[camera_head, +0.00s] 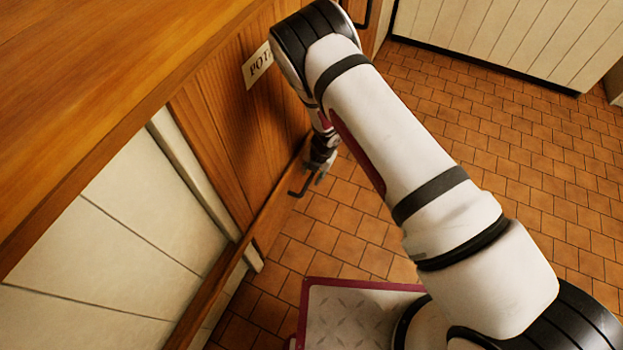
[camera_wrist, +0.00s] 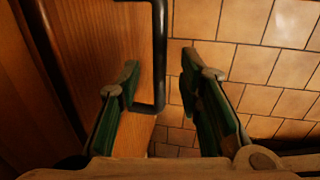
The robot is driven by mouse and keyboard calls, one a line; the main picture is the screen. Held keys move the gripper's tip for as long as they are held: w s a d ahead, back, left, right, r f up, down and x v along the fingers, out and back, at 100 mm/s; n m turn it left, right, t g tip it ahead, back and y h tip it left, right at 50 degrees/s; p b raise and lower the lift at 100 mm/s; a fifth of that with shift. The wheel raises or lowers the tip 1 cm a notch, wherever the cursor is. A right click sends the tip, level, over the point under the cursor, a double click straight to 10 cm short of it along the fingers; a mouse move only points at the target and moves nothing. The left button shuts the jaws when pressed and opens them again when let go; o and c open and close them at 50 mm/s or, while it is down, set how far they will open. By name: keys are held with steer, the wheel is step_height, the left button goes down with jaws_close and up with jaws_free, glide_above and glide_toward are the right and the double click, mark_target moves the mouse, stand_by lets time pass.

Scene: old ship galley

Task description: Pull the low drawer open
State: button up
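The low drawer (camera_head: 272,212) has a plain wooden front at the bottom of the cabinet, close to the floor. Its dark bar handle (camera_head: 298,193) shows just below my gripper (camera_head: 321,171) in the head view. In the wrist view the handle (camera_wrist: 160,50) runs down from the top edge and bends back to the wooden drawer front (camera_wrist: 105,35). My gripper (camera_wrist: 160,80) is open, with the handle lying between its two green-padded fingers, nearer the left one. No finger visibly clamps the handle. My arm hides part of the cabinet in the head view.
A wooden cabinet door (camera_head: 225,125) with a white label (camera_head: 258,65) reading "POT" stands above the drawer. A wooden counter (camera_head: 90,75) runs along the left. The tiled floor (camera_head: 500,130) to the right is clear up to a pale panelled unit (camera_head: 510,35).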

steer(key=shift+w+a+f+b, duration=0.1)
steer(key=shift+a+f+b, duration=0.1)
steer(key=shift+f, duration=0.4)
steer(key=shift+a+f+b, duration=0.1)
steer(key=shift+f+b, duration=0.05)
steer(key=shift+f, duration=0.4)
